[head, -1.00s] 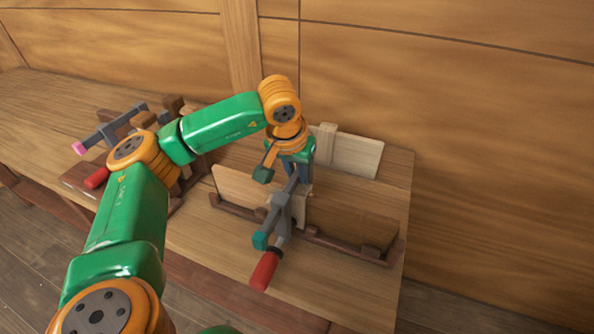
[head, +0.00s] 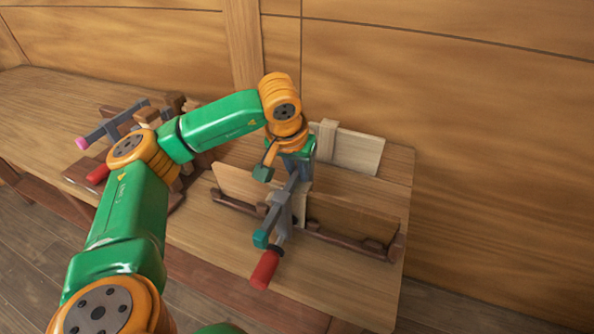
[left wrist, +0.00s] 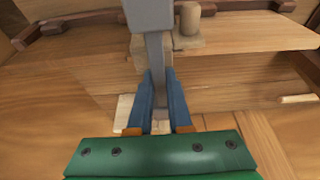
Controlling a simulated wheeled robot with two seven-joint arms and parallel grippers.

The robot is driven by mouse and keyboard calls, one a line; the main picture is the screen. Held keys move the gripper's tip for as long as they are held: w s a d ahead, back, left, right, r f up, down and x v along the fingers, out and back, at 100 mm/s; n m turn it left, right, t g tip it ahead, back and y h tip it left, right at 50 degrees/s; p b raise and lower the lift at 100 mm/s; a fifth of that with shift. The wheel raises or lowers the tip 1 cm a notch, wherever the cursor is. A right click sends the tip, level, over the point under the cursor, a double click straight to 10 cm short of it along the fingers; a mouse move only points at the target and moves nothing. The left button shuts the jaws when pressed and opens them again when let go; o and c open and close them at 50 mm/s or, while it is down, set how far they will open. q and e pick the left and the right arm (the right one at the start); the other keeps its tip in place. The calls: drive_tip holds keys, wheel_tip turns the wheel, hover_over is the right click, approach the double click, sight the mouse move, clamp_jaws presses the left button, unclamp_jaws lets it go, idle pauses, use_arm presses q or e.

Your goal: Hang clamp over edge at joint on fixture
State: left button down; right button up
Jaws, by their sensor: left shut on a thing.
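The clamp has a grey bar and body (head: 279,209), a teal end piece (head: 261,239) and a red handle (head: 265,269) pointing down toward the front. My left gripper (head: 298,170) is shut on the clamp's bar. In the left wrist view, the blue fingers (left wrist: 160,98) press on the grey bar (left wrist: 155,55) from both sides. The fixture is a dark rail (head: 337,245) holding two upright boards (head: 350,220) end to end. The clamp is at the joint between them and overlaps it in view. I cannot tell whether it touches the edge. My right gripper is out of view.
Another clamp with a pink tip and red handle (head: 98,174) lies on a rack at the left of the bench. A pale board with a block (head: 352,150) stands behind the fixture. The bench (head: 340,290) is clear in front and at right.

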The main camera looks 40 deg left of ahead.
use_arm(q)
drive_tip(key=c, duration=0.8)
unclamp_jaws()
drive_tip(key=shift+s+f, duration=0.2)
drive_tip(key=shift+f, duration=0.2)
drive_tip(key=shift+o, duration=0.2)
drive_tip(key=v, duration=0.7)
drive_tip(key=shift+w+r+b, duration=0.2)
drive_tip(key=shift+r+b, duration=0.1)
drive_tip(key=shift+b, duration=0.1)
drive_tip(key=shift+s+r, duration=0.2)
drive_tip(key=shift+w, duration=0.1)
drive_tip(key=shift+w+a+f, duration=0.1)
